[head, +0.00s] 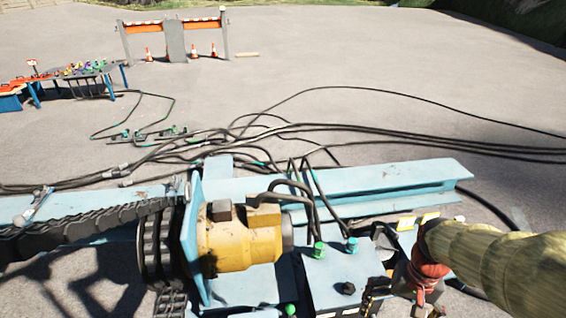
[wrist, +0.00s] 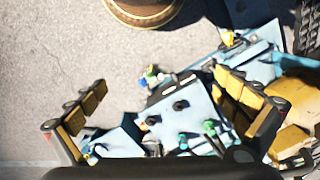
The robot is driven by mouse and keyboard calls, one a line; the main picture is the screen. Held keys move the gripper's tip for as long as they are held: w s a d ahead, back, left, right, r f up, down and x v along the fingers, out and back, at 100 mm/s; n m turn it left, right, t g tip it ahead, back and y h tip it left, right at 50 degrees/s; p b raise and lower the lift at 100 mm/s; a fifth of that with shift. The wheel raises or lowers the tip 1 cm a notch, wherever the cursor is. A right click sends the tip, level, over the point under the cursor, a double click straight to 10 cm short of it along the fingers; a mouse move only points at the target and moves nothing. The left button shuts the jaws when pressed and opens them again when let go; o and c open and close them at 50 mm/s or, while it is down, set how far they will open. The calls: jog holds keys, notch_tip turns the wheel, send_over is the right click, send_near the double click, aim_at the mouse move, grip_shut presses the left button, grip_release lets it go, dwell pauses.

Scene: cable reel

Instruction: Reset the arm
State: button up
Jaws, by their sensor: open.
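My arm comes in from the right of the head view in a tan fabric sleeve with a red band at its end. My gripper (head: 422,304) is below that band, at the bottom right, partly cut off by the picture edge. In the wrist view, my gripper (wrist: 160,82) is open, its two yellow-padded fingers wide apart with nothing held between them. Beyond the fingers is a light-blue machine block (wrist: 172,112) with dark round fittings and green-capped connectors. Whether the fingers touch it cannot be told.
A yellow motor (head: 240,242) with a chain sits on the blue beam frame (head: 400,180) left of my arm. Black cables (head: 330,128) run across the pavement behind. A table of coloured connectors (head: 88,70) and an orange-white barrier (head: 172,26) stand farther off. Open pavement lies beyond.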

jog(key=s+a+r+n+t+p, duration=0.1)
jog(key=a+r+n+t, duration=0.1)
jog(key=a+r, duration=0.3)
jog(key=s+a+r+n+t+p, duration=0.1)
jog(key=a+r+n+t, duration=0.2)
jog(key=r, duration=0.9)
jog(key=shift+s+a+r+t+h, duration=0.25)
jog(key=shift+a+t+h, duration=0.2)
jog(key=shift+a, duration=0.55)
jog(key=shift+d+f, duration=0.1)
